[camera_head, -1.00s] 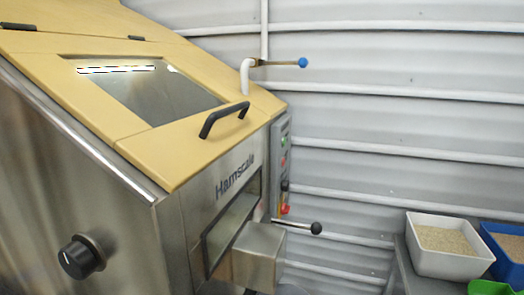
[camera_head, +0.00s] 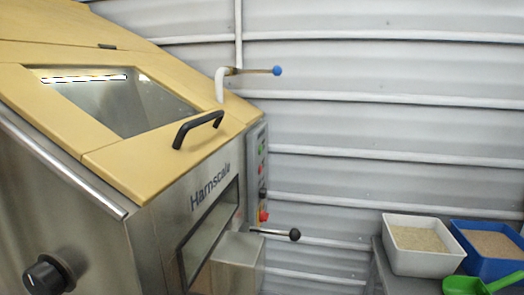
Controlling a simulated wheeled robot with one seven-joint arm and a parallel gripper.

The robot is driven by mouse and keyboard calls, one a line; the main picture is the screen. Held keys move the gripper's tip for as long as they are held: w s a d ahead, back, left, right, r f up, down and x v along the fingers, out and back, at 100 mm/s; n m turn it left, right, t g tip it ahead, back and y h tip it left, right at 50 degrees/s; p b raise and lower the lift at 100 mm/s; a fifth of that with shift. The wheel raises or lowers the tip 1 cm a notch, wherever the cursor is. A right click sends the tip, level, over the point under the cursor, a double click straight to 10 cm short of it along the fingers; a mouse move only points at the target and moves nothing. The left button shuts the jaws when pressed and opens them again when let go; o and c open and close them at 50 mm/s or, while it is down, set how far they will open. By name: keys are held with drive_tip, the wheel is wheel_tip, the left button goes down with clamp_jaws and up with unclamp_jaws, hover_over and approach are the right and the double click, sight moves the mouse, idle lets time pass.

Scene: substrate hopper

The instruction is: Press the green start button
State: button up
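The control panel (camera_head: 254,178) is a narrow grey strip on the right side of the steel hopper machine, seen at a steep angle. A small green button (camera_head: 262,148) sits near its top. A small red spot (camera_head: 262,166) is below it, then a black knob (camera_head: 262,193) and a larger red button (camera_head: 263,215) near the bottom. The panel's markings are too small to read. My gripper is not in view.
The hopper's yellow lid (camera_head: 120,150) has a window and a black handle (camera_head: 198,129). A black-knobbed lever (camera_head: 294,235) sticks out below the panel. A blue-tipped valve lever (camera_head: 277,70) is above. White (camera_head: 384,245) and blue (camera_head: 465,259) bins and a green scoop (camera_head: 462,284) stand right.

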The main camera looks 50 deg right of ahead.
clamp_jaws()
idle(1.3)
